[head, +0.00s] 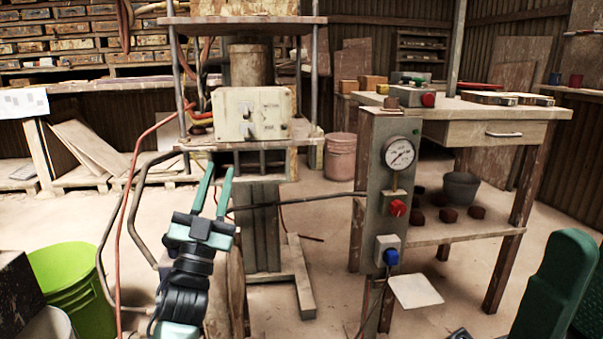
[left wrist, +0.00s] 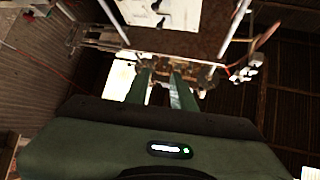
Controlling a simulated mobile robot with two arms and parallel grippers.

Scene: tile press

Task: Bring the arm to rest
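My left gripper (head: 215,188) is raised in front of the tile press (head: 262,160), with its two green fingers pointing up and apart. It is open with nothing between the fingers. In the left wrist view the left gripper (left wrist: 162,88) also shows its fingers apart, with the underside of the press (left wrist: 170,40) beyond them. I cannot tell whether it touches the press. A green part of my own body shows at the lower right of the head view. My right gripper is not in view.
A post with a gauge (head: 398,153), a red knob (head: 397,208) and a blue knob (head: 391,257) stands right of the press. A wooden workbench (head: 500,110) is behind it. A lime green bucket (head: 75,290) stands at the lower left. Hoses hang left of my left gripper.

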